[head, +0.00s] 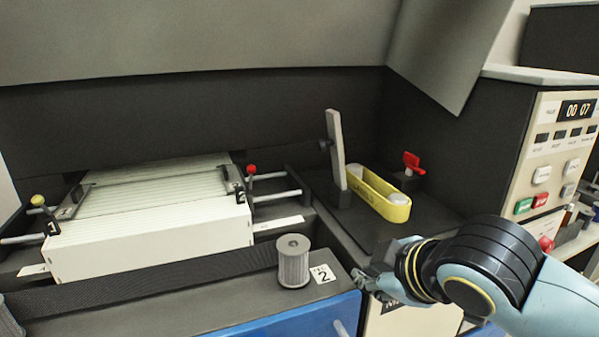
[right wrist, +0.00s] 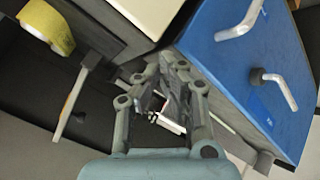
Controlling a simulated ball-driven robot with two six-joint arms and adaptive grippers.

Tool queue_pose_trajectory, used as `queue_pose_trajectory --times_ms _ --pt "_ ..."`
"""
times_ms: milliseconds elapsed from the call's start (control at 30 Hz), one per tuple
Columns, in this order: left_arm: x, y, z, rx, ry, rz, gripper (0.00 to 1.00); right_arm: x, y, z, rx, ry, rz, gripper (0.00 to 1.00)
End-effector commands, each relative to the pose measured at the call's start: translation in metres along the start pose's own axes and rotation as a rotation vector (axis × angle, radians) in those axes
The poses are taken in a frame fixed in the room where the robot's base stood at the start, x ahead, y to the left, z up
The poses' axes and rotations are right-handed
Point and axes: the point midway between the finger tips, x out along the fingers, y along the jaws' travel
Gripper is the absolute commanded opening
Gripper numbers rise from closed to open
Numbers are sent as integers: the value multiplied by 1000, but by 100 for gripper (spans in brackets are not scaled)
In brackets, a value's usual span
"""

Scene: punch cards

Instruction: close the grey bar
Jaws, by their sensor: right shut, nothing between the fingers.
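The grey bar (head: 337,150) stands raised and nearly upright on a dark plate, leaning slightly, with a dark knob on its left side and a dark mount at its foot. A light bar with a dark end, which looks like the same bar, shows at the left of the right wrist view (right wrist: 72,108). My right gripper (head: 362,282) is shut and empty, in front of and below the bar and well apart from it. Its fingers also show in the right wrist view (right wrist: 175,70). My left gripper is not in view.
A yellow loop (head: 392,208) lies right of the bar, with a red lever (head: 412,160) behind it. A grey ribbed roller (head: 293,262) stands left of my right gripper. A white card stack (head: 150,240) fills the left. A control panel (head: 560,150) stands at the right.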

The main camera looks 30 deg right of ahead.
Motion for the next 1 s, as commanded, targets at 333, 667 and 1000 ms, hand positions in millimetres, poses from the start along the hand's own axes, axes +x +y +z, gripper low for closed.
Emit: queue_pose_trajectory --times_ms 333,667,1000 --pt "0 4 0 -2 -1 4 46 17 89 -96 -638 391 396 0" --pt "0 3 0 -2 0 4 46 6 112 -142 -971 559 614 0" --pt "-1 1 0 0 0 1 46 38 123 -175 -959 561 614 0"
